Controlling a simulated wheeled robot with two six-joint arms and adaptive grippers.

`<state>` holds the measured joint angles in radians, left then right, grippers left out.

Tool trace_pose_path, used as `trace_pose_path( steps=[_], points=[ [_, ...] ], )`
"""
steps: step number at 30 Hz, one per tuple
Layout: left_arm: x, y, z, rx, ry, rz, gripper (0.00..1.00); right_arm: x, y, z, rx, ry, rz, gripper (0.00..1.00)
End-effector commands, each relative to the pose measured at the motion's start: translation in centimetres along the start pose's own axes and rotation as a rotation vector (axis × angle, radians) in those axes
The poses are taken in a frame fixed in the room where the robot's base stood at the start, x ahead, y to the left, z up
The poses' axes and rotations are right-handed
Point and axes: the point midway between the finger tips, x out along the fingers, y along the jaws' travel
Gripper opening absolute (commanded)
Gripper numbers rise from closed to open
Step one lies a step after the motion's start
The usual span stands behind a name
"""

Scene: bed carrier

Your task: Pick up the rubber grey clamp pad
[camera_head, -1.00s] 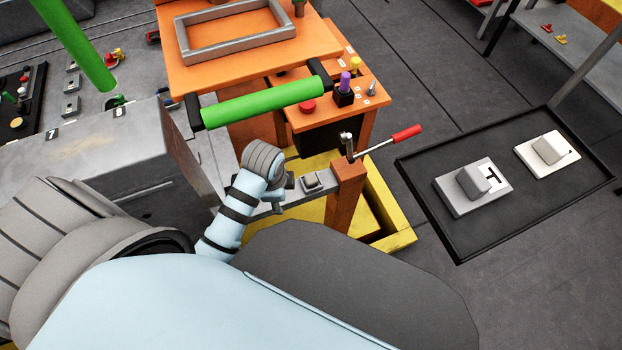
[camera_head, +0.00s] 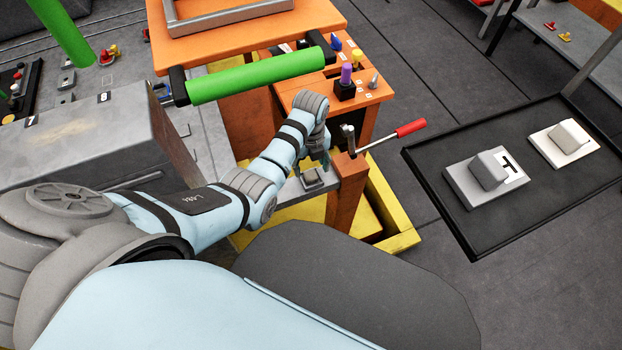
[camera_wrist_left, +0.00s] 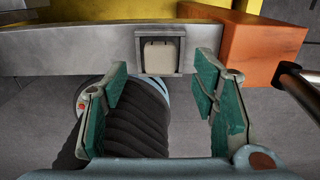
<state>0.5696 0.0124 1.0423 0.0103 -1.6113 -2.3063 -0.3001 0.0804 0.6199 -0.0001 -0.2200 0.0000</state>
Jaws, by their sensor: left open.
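The small grey pad (camera_head: 311,176), which looks like the clamp pad, sits in a square frame on a grey metal bar beside an orange post. In the left wrist view the pad (camera_wrist_left: 160,55) is a pale grey block inside a dark square holder, top centre. My left gripper (camera_head: 318,163) is just above and beside it, partly hidden by its own wrist. My right gripper is not in view.
The orange post (camera_head: 347,180) and a red-handled lever (camera_head: 409,128) stand close right of the gripper. A green bar (camera_head: 257,76) crosses behind the wrist. A yellow base (camera_head: 398,232) lies below. A black tray (camera_head: 455,222) with two grey-white blocks is on the right.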

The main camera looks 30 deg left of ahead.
Motion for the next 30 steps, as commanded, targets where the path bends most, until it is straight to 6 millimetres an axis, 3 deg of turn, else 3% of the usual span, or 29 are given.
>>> trace_pose_path(
  steps=[1,4,11,21,30],
  points=[
    [1.7,0.0,-0.1,0.0,0.002,0.002,0.53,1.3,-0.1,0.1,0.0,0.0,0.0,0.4],
    [3.2,0.0,-0.1,0.0,0.001,0.002,0.53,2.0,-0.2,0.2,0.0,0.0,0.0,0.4],
    [3.2,0.0,-0.1,-0.001,0.0,0.0,0.53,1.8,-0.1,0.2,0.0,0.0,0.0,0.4],
    [3.2,0.0,-0.1,-0.001,0.0,0.0,0.04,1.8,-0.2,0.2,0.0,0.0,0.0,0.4],
    [2.8,0.0,-0.1,-0.001,0.0,0.0,0.04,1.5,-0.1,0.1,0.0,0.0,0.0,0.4]
  ],
)
